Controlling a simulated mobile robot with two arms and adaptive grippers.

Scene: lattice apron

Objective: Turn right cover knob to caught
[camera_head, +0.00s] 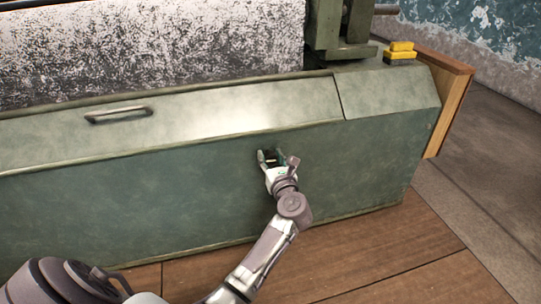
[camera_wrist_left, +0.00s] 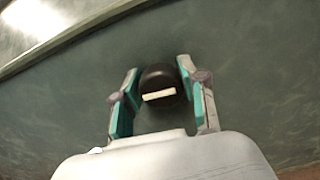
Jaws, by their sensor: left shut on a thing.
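The right cover knob (camera_wrist_left: 159,84) is a round black knob with a pale bar mark on the green front panel (camera_head: 150,200). In the left wrist view the mark lies nearly level, its right end a little higher. My left gripper (camera_head: 269,154) is at the panel, right of its middle, and is shut on the knob. In the left wrist view its teal-padded fingers (camera_wrist_left: 158,92) stand on either side of the knob. In the head view the gripper mostly hides the knob. My right gripper is not in view.
The sloped green cover (camera_head: 215,112) above the panel carries a metal handle (camera_head: 118,114) at left. A large mottled roller (camera_head: 150,50) lies behind it. A yellow block (camera_head: 401,50) sits at the right end, near a wooden end board (camera_head: 447,100). The plank floor in front looks clear.

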